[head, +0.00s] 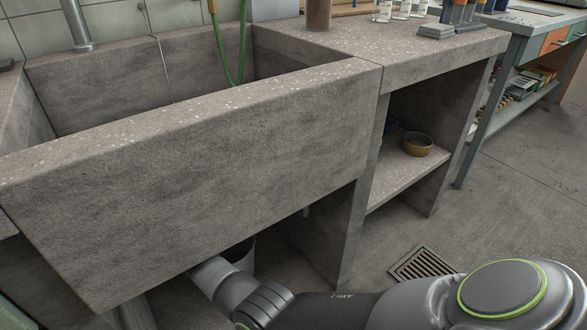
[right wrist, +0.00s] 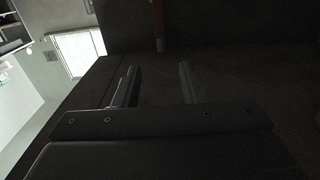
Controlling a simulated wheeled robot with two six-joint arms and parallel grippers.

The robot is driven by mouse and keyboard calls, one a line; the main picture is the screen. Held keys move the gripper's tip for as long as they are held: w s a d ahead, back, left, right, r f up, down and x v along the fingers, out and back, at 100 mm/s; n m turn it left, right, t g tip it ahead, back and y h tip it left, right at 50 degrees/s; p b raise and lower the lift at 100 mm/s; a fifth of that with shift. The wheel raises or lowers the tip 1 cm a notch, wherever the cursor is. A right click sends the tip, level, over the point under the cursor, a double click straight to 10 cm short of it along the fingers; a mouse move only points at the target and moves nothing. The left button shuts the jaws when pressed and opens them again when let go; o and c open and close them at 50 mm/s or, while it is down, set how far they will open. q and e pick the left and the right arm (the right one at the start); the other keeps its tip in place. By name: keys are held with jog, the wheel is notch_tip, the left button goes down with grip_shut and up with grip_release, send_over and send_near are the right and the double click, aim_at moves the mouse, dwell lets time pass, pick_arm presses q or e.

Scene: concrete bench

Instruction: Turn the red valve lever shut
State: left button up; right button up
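In the right wrist view, my right gripper (right wrist: 157,80) is open, with its two fingers apart and nothing visible between them. Beyond the fingertips, a thin vertical pipe (right wrist: 158,16) comes down from the top edge. A small red part (right wrist: 160,45) shows at its lower end, apart from the fingers; it looks like the valve lever, but the dark hides its shape and angle. In the head view, my right arm reaches from the lower right under the concrete sink, which hides the gripper. The lever does not show there. My left gripper is in neither view.
The concrete sink (head: 200,170) overhangs my right arm. A concrete side wall (head: 330,235) stands to the right. A shelf holds a brown bowl (head: 417,144). A floor drain (head: 422,263) lies in open floor.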

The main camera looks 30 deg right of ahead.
jog(key=w+d+b, duration=0.1)
jog(key=d, duration=1.3)
jog(key=shift+d, duration=0.15)
jog(key=shift+w, duration=0.1)
grip_shut()
